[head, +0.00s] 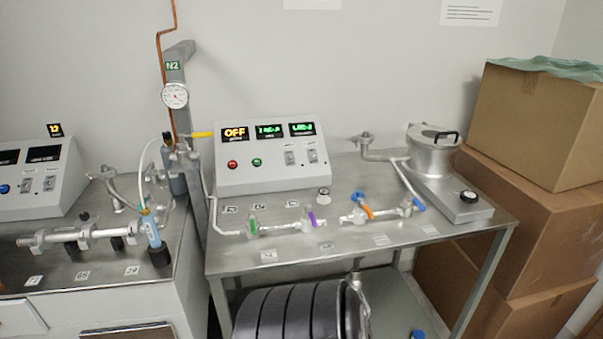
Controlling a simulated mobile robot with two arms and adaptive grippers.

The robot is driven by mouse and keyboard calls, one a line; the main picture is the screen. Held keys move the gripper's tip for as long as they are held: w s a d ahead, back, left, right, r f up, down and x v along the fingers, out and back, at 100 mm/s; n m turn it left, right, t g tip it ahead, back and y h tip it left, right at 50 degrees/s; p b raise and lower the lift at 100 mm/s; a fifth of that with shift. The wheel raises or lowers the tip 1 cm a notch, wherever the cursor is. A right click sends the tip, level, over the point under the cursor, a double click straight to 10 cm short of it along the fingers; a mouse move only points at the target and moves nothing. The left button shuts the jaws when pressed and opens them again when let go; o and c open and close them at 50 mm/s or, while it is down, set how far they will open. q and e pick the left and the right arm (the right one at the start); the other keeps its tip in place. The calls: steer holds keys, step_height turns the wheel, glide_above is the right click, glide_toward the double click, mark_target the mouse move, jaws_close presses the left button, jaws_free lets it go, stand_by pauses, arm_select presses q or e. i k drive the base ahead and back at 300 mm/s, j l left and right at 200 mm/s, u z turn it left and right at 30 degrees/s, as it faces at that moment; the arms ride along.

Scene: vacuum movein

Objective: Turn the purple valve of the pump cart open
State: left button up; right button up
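The purple valve handle (313,218) is on the thin pipe line along the top of the steel pump cart (340,246), in front of the control box. It looks slanted close to upright, across the pipe; its exact angle is too small to tell. A green handle (252,225) is to its left on the same line, and an orange handle (368,212) to its right. Neither of my grippers shows in the head view, and nothing touches the purple handle.
The control box (268,181) stands behind the pipe line. A metal pot with a lid (433,152) is at the cart's right. Cardboard boxes (535,130) are stacked on the right. A second bench (95,285) with pipes is on the left.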

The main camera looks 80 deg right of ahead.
mark_target(308, 210)
steer(key=z, duration=2.4)
